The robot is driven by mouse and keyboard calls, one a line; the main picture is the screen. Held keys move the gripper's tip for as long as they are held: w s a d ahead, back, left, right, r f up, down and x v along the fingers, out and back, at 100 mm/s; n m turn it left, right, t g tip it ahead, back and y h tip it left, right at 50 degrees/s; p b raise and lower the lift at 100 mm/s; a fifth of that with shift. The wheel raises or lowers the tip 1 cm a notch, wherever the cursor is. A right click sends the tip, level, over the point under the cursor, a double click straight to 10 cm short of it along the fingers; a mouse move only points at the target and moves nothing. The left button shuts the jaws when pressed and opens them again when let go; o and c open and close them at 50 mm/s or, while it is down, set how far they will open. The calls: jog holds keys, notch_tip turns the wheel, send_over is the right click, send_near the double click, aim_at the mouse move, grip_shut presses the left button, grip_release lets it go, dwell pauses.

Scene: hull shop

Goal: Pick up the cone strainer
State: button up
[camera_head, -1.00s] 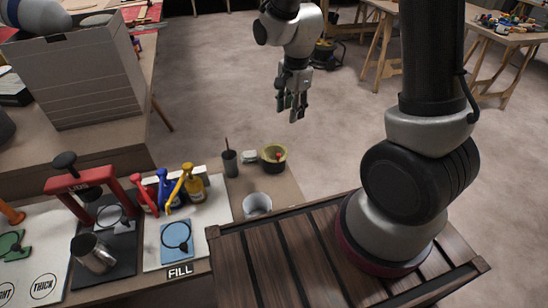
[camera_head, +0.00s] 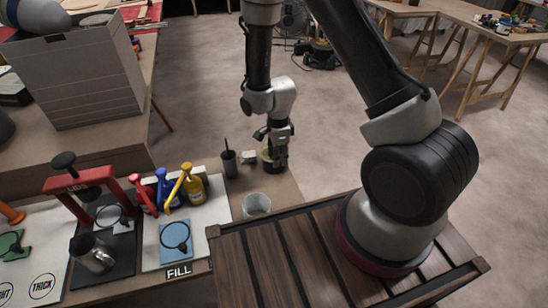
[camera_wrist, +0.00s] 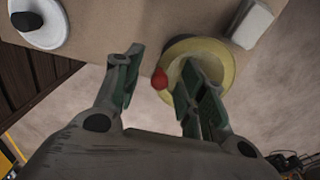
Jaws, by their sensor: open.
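A round, pale yellow-rimmed vessel (camera_head: 265,154), which I take to be the cone strainer, stands on the brown bench. In the wrist view its wide yellow rim (camera_wrist: 222,50) shows with a small red part (camera_wrist: 160,82) at its left edge. My gripper (camera_head: 274,161) is over it and hides most of it in the head view. In the wrist view my gripper (camera_wrist: 162,58) is open, with one finger left of the rim and the other over the vessel's inside. The red part lies between the fingers. I cannot tell whether either finger touches it.
A white block (camera_head: 248,157) stands close left of the vessel, and a dark cup with a stick (camera_head: 229,163) beyond it. A pale cup (camera_head: 257,204) stands nearer my slatted deck. Bottles (camera_head: 195,189) and a red press (camera_head: 62,184) are farther left.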

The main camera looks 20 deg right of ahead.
jog(key=shift+f, duration=0.1)
jog(key=shift+c, duration=0.5)
grip_shut()
notch_tip(320, 180, up, 16)
dwell(1.0)
jog(key=shift+f, duration=0.1)
